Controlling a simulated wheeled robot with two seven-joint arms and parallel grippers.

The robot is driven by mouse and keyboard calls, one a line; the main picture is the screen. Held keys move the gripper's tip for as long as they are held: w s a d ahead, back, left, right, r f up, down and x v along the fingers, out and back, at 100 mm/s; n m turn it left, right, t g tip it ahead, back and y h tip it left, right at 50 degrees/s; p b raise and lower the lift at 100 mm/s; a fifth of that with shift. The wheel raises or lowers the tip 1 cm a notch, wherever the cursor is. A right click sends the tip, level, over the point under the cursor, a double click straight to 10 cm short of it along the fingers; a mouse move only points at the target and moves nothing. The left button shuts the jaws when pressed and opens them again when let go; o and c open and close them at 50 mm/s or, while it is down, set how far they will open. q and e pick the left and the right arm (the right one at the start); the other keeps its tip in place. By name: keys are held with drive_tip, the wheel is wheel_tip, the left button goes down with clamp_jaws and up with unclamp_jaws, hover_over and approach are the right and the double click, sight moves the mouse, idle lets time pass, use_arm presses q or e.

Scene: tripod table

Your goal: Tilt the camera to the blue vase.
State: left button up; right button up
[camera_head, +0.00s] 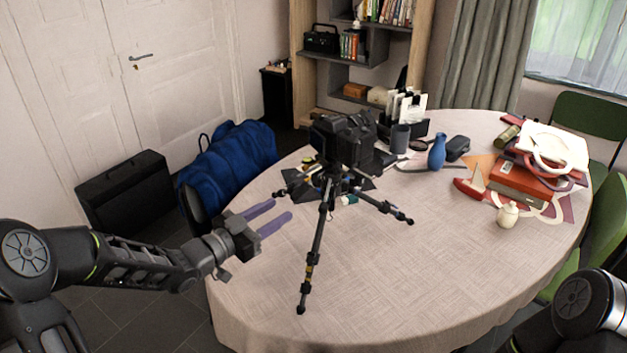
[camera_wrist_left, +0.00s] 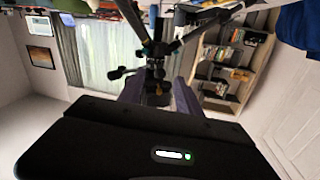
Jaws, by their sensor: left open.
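A black camera (camera_head: 343,139) sits on top of a small black tripod (camera_head: 325,220) that stands with spread legs on the table. The blue vase (camera_head: 437,151) stands upright on the far part of the table, right of the camera. My left gripper (camera_head: 275,217) is open and empty, left of the tripod and apart from it, its two purple fingers pointing toward it. In the left wrist view, the tripod (camera_wrist_left: 157,50) appears upside down beyond the fingers. My right arm shows at the lower right, but its gripper is out of view.
The round table (camera_head: 400,280) is bare at its front. Right of the vase are red boxes (camera_head: 525,182), a small white jar (camera_head: 507,215) and a red-and-white toy boat (camera_head: 470,185). A grey cup (camera_head: 400,138) stands between camera and vase. A blue bag (camera_head: 228,160) lies on the floor.

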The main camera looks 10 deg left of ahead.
sight(292, 197)
use_arm(q)
drive_tip(key=shift+w+r+m, duration=0.15)
drive_tip(key=shift+r+m, duration=0.25)
drive_tip(key=shift+r, duration=0.3)
drive_tip(key=shift+w+d+f, duration=0.1)
drive_tip(key=shift+w+d, duration=0.05)
drive_tip(key=shift+w, duration=0.2)
drive_tip(key=p+x, duration=0.1)
drive_tip(key=x, duration=0.6)
drive_tip(key=shift+d, duration=0.15)
drive_tip(key=shift+c, duration=0.4)
clamp_jaws()
idle(0.3)
